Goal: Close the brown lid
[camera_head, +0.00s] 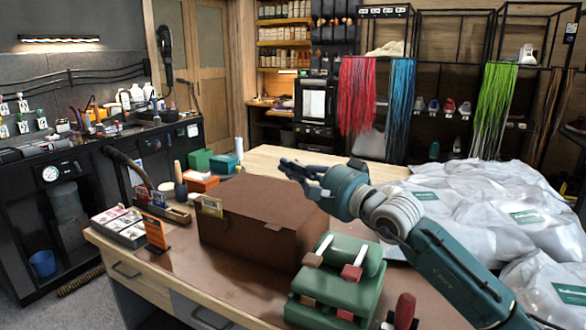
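A brown box (245,232) stands on the brown mat on the workbench. Its brown lid (262,192) lies flat over the top, with a small tab (280,227) at the front edge. I see no gap between lid and box from here. My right gripper (287,168) is at the far right edge of the lid, with its dark fingers pointing left. I cannot tell whether it touches the lid or how far its fingers are apart. No object shows in it. My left gripper is not in view.
A green rack with brushes (338,278) stands close in front of the box. White bags (485,205) fill the right side. A card tray (122,230), an orange sign (154,233) and an orange box (200,181) are at the left. Bare bench (265,158) shows behind the box.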

